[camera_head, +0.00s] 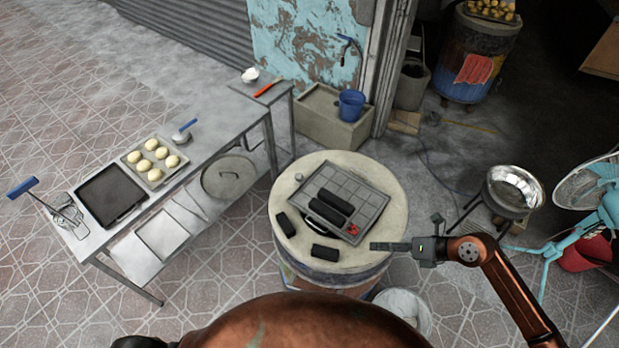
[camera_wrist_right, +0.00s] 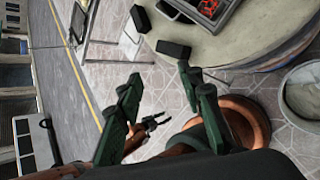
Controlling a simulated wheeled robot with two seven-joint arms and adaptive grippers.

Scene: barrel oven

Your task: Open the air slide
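The round barrel oven (camera_head: 375,196) with a pale rim stands in the middle of the head view. Its side is mostly hidden below the rim, and I cannot make out the air slide. My right gripper (camera_head: 372,246) is at the barrel's right front edge, fingers pointing left. In the right wrist view its two green fingers (camera_wrist_right: 158,82) are spread apart with nothing between them. The barrel's rim (camera_wrist_right: 235,52) shows beyond them. My left gripper (camera_wrist_right: 160,120) appears small and dark in the right wrist view, away from the barrel, with its prongs apart.
A gridded tray (camera_head: 372,205) with black blocks lies on the barrel top; more black blocks (camera_head: 325,253) lie beside it. A metal table (camera_head: 205,140) with bread trays stands left. A pale bucket (camera_head: 405,308) stands at the barrel's front right. A metal bowl (camera_head: 515,188) and fan stand right.

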